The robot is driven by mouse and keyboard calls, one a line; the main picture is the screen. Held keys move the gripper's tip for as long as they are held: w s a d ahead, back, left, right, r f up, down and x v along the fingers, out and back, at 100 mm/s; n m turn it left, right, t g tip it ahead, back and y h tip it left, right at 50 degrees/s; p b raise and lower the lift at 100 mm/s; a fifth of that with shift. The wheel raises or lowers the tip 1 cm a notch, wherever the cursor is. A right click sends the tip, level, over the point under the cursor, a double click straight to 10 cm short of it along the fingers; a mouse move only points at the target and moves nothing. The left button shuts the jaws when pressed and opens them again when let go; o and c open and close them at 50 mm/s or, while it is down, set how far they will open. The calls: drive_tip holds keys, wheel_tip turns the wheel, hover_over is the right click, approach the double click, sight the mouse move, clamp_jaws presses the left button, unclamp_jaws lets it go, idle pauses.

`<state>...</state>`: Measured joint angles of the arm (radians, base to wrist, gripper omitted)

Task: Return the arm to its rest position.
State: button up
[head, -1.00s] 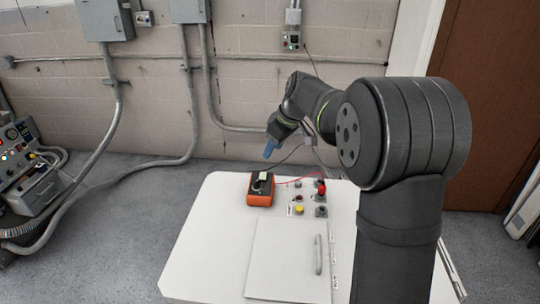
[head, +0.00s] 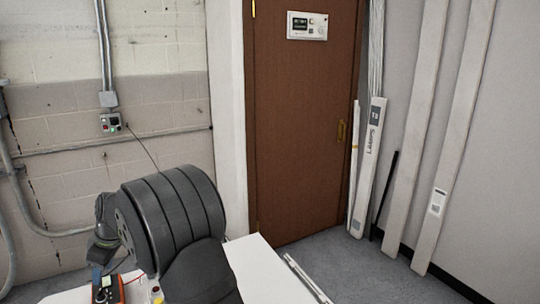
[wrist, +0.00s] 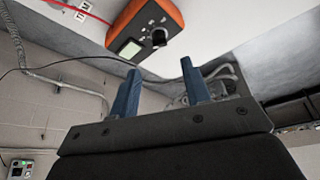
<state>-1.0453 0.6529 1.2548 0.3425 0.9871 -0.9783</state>
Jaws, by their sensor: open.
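My gripper shows in the wrist view with two blue fingers (wrist: 160,88) apart and nothing between them. The orange meter (wrist: 149,24), with a dark knob and a pale screen, lies beyond the fingertips, apart from them. In the head view the meter (head: 107,290) is at the bottom left edge, partly cut off. My dark arm hides much of the white table (head: 268,275) there.
A yellow button (head: 157,298) shows at the lower edge. A wall box (head: 110,122) has a cable hanging towards my arm. A brown door (head: 302,130) stands behind. Long white boxes (head: 370,165) lean at the right.

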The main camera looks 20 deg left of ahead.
sight(98, 292)
drive_tip(key=x, duration=0.8)
drive_tip(key=shift+f, duration=0.3)
drive_tip(key=shift+r, duration=0.15)
drive_tip(key=v, duration=1.7)
drive_tip(key=x, duration=1.7)
drive_tip(key=shift+f, duration=0.2)
drive_tip(key=shift+s+r+m+t, duration=0.15)
drive_tip(key=shift+m+t, duration=0.15)
drive_tip(key=shift+m, duration=0.3)
drive_tip(key=shift+s+a+m+t, duration=0.1)
drive_tip(key=shift+m+t, duration=0.55)
drive_tip(key=shift+m, duration=1.05)
drive_tip(key=shift+s+m+t, duration=0.1)
drive_tip(key=shift+m+t, duration=0.55)
drive_tip(key=shift+m, duration=1.05)
drive_tip(key=shift+m+t+h, duration=0.6)
drive_tip(key=shift+m, duration=1.3)
drive_tip(key=shift+s+a+m+t+h, duration=0.1)
drive_tip(key=shift+m+t+h, duration=0.15)
drive_tip(key=shift+m, duration=0.75)
drive_tip(key=shift+a+m+t+h, duration=0.1)
drive_tip(key=shift+m+t+h, duration=0.15)
drive_tip(key=shift+m, duration=0.75)
